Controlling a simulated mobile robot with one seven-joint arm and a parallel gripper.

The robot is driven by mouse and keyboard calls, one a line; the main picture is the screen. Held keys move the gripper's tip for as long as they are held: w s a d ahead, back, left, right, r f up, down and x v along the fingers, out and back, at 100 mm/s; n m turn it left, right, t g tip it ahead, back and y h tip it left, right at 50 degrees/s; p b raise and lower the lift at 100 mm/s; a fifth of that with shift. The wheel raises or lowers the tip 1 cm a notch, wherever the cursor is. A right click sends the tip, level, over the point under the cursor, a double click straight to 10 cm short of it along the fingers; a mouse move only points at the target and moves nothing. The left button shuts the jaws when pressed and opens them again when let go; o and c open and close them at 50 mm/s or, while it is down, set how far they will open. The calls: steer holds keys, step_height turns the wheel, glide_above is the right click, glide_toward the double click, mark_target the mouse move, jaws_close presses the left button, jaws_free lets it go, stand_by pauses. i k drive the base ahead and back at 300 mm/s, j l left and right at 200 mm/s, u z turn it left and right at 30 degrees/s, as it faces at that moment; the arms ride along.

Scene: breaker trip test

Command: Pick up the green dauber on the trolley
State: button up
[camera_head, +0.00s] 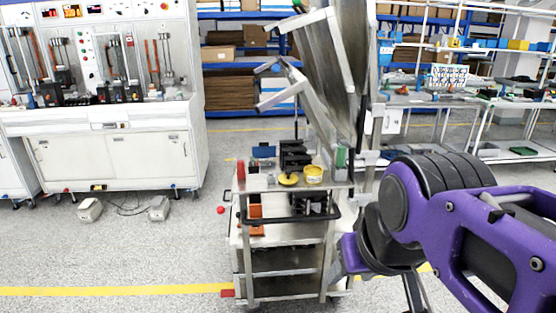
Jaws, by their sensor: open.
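The trolley (290,233) stands in the middle of the camera_head view, with a grey top and lower shelves. A small green thing (341,157), which looks like the green dauber, stands at the right end of its top, partly hidden by metal bars. My purple and black arm fills the right side. My gripper (376,284) seems to be at its lower end, to the right of the trolley and below its top. It is open and empty as far as I see, partly hidden by the arm, and apart from the green thing.
The trolley top also holds a red cylinder (240,171), a yellow tin (313,174), a yellow disc (288,179) and a black device (294,157). Tall metal panels (335,75) rise above its right side. A white test bench (110,150) stands left. The floor at front left is clear.

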mark_target(342, 151)
steer(key=i+l+z, duration=0.15)
steer(key=i, duration=0.25)
steer(key=i+l+z, duration=0.15)
steer(key=i, duration=0.3)
